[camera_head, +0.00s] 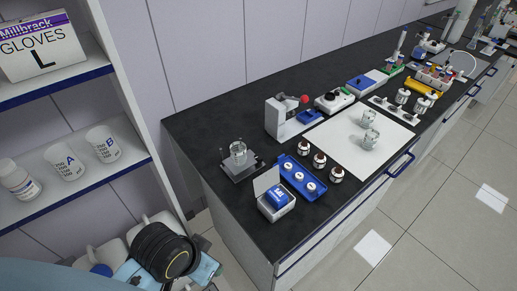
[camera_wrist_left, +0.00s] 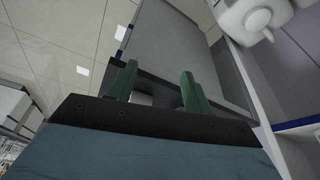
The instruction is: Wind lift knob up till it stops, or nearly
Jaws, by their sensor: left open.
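No part is clearly readable as the lift knob. In the head view a small dark platform stand (camera_head: 242,168) near the bench's left end bears a clear glass beaker (camera_head: 238,153); any knob on it is too small to tell. A white upright device (camera_head: 274,118) farther right has a red ball (camera_head: 304,98) at its top and a blue part (camera_head: 309,117) at its base. My left gripper (camera_wrist_left: 159,70) shows in the left wrist view with two green fingers apart and nothing between them. It points toward grey cabinet fronts, away from the bench-top things. My right gripper is out of view.
A blue rack (camera_head: 302,178) with several capped vials and an open white box (camera_head: 276,204) stand near the bench's front edge. A white mat (camera_head: 345,140) bears glass beakers. Shelves (camera_head: 75,85) with labelled cups stand at left. The floor at right is clear.

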